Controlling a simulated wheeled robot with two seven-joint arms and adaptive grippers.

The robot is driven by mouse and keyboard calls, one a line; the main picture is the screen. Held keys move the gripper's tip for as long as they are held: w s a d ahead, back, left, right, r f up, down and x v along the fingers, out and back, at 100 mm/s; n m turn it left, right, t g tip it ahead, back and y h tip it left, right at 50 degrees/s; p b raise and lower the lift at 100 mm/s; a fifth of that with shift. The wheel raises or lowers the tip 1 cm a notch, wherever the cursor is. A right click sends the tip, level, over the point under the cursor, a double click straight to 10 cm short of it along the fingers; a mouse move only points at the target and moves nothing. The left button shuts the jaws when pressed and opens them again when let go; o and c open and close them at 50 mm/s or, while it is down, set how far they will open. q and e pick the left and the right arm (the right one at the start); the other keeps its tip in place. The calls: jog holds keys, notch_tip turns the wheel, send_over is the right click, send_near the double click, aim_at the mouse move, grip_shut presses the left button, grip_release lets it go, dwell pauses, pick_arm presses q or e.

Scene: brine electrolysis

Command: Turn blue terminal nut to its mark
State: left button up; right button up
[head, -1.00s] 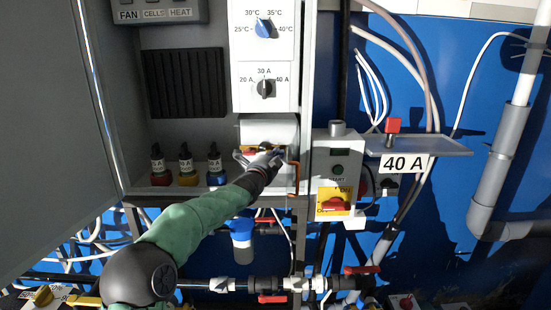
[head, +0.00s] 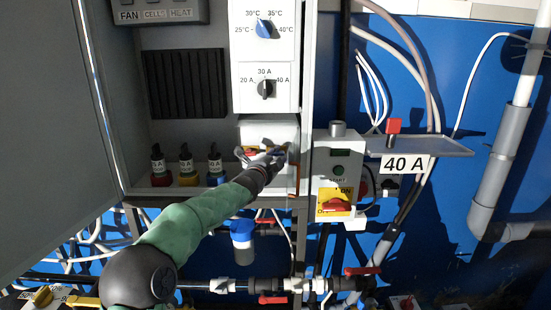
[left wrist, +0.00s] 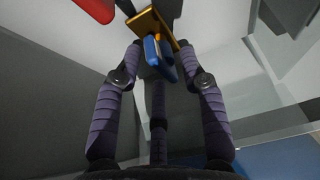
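The blue terminal nut (left wrist: 158,52) shows in the left wrist view as a blue winged piece in front of a gold-coloured plate (left wrist: 152,22). My left gripper (left wrist: 160,50) has one finger on each side of the nut, the fingers spread apart; no clear contact shows. In the head view my left gripper (head: 263,152) is at the white terminal box (head: 268,131) low in the cabinet. It largely covers the nut there, and I cannot make out the mark. A red part (left wrist: 96,8) shows at the upper left of the wrist view. My right gripper is not in view.
Above the box are a blue temperature knob (head: 264,28) and a black current knob (head: 265,89). Three small bottles (head: 186,166) stand left on the cabinet floor. The cabinet's right edge (head: 305,100) is close to the gripper. A shelf (head: 445,146) and switch box (head: 337,160) are beyond it.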

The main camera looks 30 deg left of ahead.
pick_arm(q)
jog(key=s+d, duration=0.2)
jog(key=s, duration=1)
dwell(0.7)
